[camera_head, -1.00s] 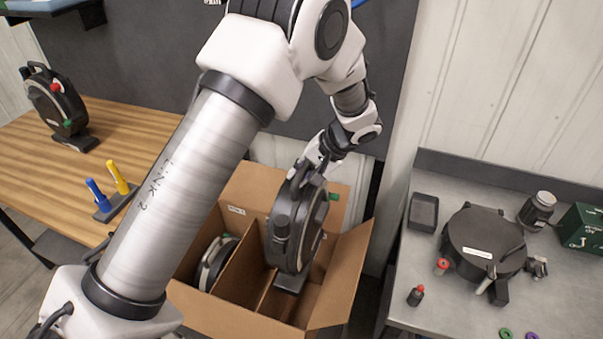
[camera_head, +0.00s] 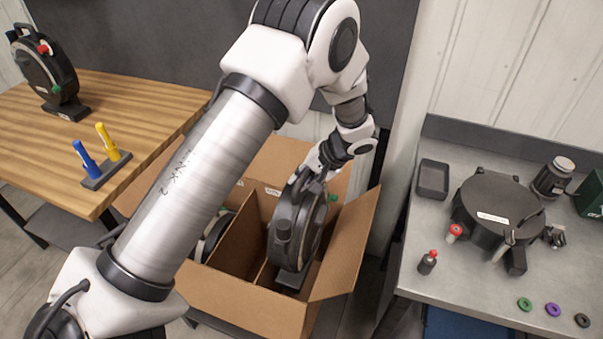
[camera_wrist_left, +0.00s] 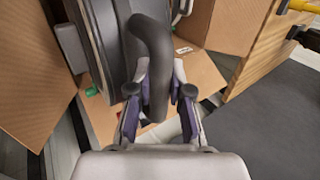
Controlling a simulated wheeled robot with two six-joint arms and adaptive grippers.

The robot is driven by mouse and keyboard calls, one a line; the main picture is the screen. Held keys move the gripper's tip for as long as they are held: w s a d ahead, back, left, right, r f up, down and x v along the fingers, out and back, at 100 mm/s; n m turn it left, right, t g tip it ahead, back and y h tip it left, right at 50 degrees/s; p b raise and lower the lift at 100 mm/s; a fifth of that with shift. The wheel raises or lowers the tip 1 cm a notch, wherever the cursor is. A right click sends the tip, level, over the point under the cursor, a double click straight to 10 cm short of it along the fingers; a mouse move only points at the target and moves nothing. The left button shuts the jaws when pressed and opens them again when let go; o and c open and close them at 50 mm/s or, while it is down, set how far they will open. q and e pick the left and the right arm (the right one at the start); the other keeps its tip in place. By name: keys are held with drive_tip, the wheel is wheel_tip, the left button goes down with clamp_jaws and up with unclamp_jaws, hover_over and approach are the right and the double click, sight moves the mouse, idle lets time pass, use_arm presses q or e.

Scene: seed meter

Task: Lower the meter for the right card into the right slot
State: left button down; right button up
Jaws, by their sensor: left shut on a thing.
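My left gripper (camera_head: 318,172) is shut on the handle of a black round meter (camera_head: 291,235). The meter hangs upright, its foot down, inside the right slot of the open cardboard box (camera_head: 372,225). Its upper part stands above the box walls; I cannot tell whether its foot touches the floor of the box. In the left wrist view, the fingers (camera_wrist_left: 160,92) close around the curved dark handle, with the meter's disc (camera_wrist_left: 100,35) beside it. Another meter (camera_head: 212,240) sits in the left slot, partly hidden by my arm. My right gripper is not in view.
A cardboard divider (camera_head: 240,240) separates the slots. A wooden table (camera_head: 140,100) at left bears another meter (camera_head: 45,75) and blue and yellow markers (camera_head: 85,158). A grey bench (camera_head: 450,290) at right holds a round black housing (camera_head: 490,210) and small parts.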

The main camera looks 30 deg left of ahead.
use_arm(q)
wheel_tip(320, 180, down, 29)
drive_tip(key=b, duration=2)
drive_tip(key=shift+w+b, duration=0.1)
drive_tip(key=shift+b, duration=0.25)
drive_tip(key=shift+f+b, duration=0.5)
drive_tip(key=shift+f, duration=0.1)
drive_tip(key=c, duration=1)
unclamp_jaws()
drive_tip(key=shift+f, duration=0.1)
wheel_tip(320, 180, up, 12)
drive_tip(key=p, duration=0.7)
drive_tip(key=shift+p, duration=0.3)
